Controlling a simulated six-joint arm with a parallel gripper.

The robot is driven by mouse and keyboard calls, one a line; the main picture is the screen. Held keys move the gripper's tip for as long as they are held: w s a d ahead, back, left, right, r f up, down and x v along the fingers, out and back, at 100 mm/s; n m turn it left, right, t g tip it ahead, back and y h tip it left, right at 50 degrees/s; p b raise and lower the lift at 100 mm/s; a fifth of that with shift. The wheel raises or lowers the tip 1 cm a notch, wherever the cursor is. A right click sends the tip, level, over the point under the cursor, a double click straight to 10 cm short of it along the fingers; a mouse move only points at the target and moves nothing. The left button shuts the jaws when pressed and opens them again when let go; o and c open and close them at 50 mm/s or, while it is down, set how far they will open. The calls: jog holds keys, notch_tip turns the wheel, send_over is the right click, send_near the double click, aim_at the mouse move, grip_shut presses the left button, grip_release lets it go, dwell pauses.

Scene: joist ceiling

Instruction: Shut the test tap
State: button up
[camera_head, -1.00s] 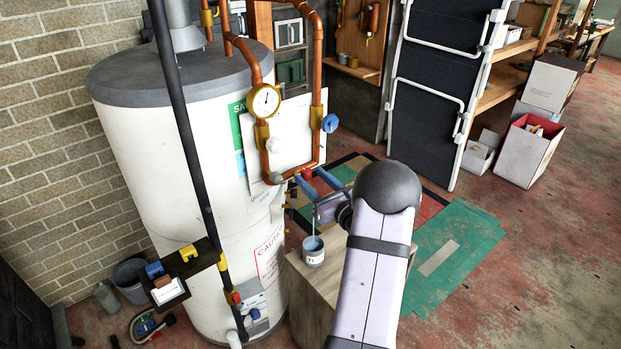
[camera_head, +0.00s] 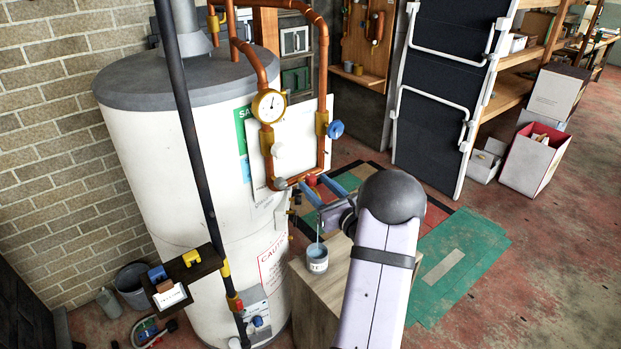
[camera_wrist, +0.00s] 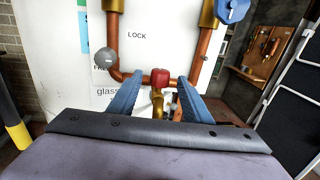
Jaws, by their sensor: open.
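The test tap (camera_head: 312,181) has a red handle on a brass body, at the bottom run of the copper pipe loop. In the wrist view its red handle (camera_wrist: 159,77) lies between the two blue fingertips. My gripper (camera_head: 316,182) is open, with one finger on each side of the handle. In the wrist view a gap shows between each finger of my gripper (camera_wrist: 160,82) and the handle. A thin pale stream hangs below the tap area, down to a grey tin (camera_head: 317,260). The tap's outlet is partly hidden by the gripper.
The white tank (camera_head: 150,160) stands behind the copper pipes (camera_head: 325,95). A dial gauge (camera_head: 269,106) and a blue valve handle (camera_head: 335,129) sit above the tap. A wooden cabinet (camera_head: 315,300) carries the tin. A black pole (camera_head: 188,130) stands at left.

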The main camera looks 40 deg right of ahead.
aim_at(313, 183)
jog(key=shift+w+d+p, duration=0.2)
jog(key=shift+w+p, duration=0.2)
jog(key=shift+w, duration=1.5)
jog(key=c, duration=1.1)
jog(key=shift+o, duration=0.2)
jog(key=shift+m+h+b, duration=0.3)
jog(key=shift+h+b, duration=0.2)
jog(key=shift+b, duration=0.2)
jog(key=shift+m+h+b, duration=0.3)
jog(key=shift+h+b, duration=0.05)
jog(key=shift+h, duration=0.05)
